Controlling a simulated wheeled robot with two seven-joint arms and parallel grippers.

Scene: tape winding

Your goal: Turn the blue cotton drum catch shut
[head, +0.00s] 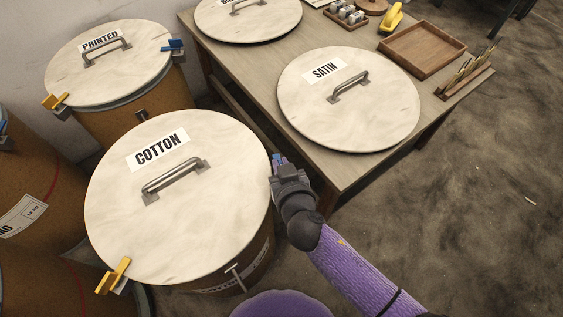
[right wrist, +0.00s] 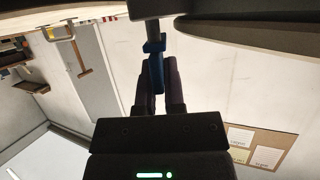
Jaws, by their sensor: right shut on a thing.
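The cotton drum (head: 180,195) stands at the lower left in the head view, its pale round lid on top with a COTTON label and a metal handle (head: 172,180). My right gripper (head: 281,163) is at the drum's right rim, shut on the blue catch (head: 276,158). In the right wrist view the blue catch (right wrist: 154,62) stands between the two dark fingers, below the lid's edge. The gripper hides part of the catch in the head view. A yellow catch (head: 114,277) is at the lid's lower left edge. My left gripper is not in view.
The printed drum (head: 110,65) stands behind, with its own blue catch (head: 173,46) and yellow catch (head: 54,101). A wooden table (head: 245,70) at right carries the satin lid (head: 350,100) and a brown tray (head: 422,50). Open floor lies at the lower right.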

